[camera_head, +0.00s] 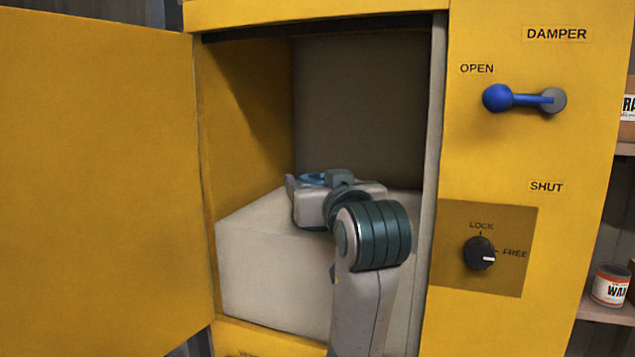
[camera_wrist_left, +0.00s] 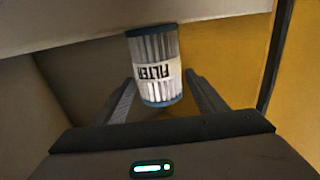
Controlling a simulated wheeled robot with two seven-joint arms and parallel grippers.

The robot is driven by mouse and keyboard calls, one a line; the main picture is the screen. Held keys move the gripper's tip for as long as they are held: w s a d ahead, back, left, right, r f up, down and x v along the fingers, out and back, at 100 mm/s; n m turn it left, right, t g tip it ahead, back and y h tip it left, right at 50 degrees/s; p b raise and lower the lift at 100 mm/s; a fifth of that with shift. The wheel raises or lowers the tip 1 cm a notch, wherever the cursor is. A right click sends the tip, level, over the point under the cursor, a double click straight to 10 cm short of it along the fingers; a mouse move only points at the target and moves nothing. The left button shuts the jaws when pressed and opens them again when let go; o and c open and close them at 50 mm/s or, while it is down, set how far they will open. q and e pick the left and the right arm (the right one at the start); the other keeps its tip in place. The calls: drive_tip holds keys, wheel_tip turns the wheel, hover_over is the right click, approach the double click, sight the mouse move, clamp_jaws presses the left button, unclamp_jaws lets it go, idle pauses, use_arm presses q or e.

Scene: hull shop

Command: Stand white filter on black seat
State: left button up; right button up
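The white filter (camera_wrist_left: 154,62) is a pleated cylinder with blue end caps and an upside-down FILTER label in the left wrist view. Whether the filter touches a surface I cannot tell. I see no black seat in either view. My right gripper is out of view.
The cabinet door (camera_head: 95,180) stands open at left. The pale block (camera_head: 270,265) fills the lower opening. A blue damper handle (camera_head: 497,98) and a black lock knob (camera_head: 480,254) are on the right panel. The opening's right edge is close beside my arm.

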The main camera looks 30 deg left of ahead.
use_arm(q)
drive_tip(key=shift+r, duration=0.3)
drive_tip(key=shift+s+d+f+b, duration=0.3)
drive_tip(key=shift+s+d+b, duration=0.1)
drive_tip(key=shift+d+b, duration=0.05)
drive_tip(key=b+v, duration=0.5)
drive_tip(key=v, duration=0.5)
drive_tip(key=shift+s+d+r+b, duration=0.25)
drive_tip(key=shift+s+b, duration=0.05)
drive_tip(key=shift+b, duration=0.1)
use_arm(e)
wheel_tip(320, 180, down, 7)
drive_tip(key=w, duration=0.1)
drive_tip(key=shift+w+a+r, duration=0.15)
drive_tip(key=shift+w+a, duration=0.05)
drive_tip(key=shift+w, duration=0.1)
use_arm(q)
drive_tip(key=shift+f, duration=0.1)
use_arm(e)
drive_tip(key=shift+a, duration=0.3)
use_arm(q)
drive_tip(key=shift+f, duration=0.1)
